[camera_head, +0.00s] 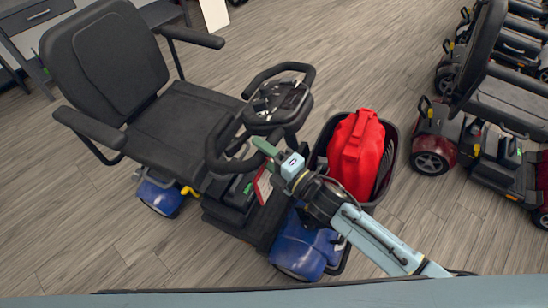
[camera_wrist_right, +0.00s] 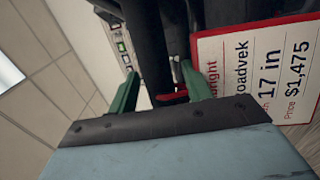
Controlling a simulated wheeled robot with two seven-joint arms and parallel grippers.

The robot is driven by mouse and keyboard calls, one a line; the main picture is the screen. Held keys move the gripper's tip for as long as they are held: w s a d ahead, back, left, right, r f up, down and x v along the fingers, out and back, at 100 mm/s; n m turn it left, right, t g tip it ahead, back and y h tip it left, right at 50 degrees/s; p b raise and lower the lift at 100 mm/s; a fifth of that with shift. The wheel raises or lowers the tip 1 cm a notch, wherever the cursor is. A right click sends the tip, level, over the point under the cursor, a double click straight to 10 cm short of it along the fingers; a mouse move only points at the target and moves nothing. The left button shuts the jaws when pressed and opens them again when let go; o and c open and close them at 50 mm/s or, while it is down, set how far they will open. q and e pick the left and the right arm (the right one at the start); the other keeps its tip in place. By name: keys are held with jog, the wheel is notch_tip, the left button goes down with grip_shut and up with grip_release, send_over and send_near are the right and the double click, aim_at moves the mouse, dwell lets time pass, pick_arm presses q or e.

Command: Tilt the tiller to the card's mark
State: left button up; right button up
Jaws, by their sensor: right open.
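The blue scooter's tiller (camera_head: 280,98) has a black looped handlebar and a control head, and stands in front of the seat. My right gripper (camera_wrist_right: 160,74) is open, its two green fingers on either side of dark tiller posts (camera_wrist_right: 150,45) and a small red lever (camera_wrist_right: 172,97). In the head view the right gripper (camera_head: 262,152) is low beside the tiller, below the control head. A red-bordered white card (camera_wrist_right: 255,65) reads "17 in" and "Price $1,475", just right of the fingers; it also shows in the head view (camera_head: 263,187). My left gripper is out of view.
A dark basket (camera_head: 392,150) holding a red bag (camera_head: 356,152) sits right of the tiller, close to my right arm. The scooter's black seat (camera_head: 180,125) is at left. More scooters (camera_head: 490,130) stand at the right. Bare wood floor lies between.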

jog(key=v, duration=1.3)
jog(key=shift+p, duration=0.35)
jog(key=shift+d+r, duration=0.1)
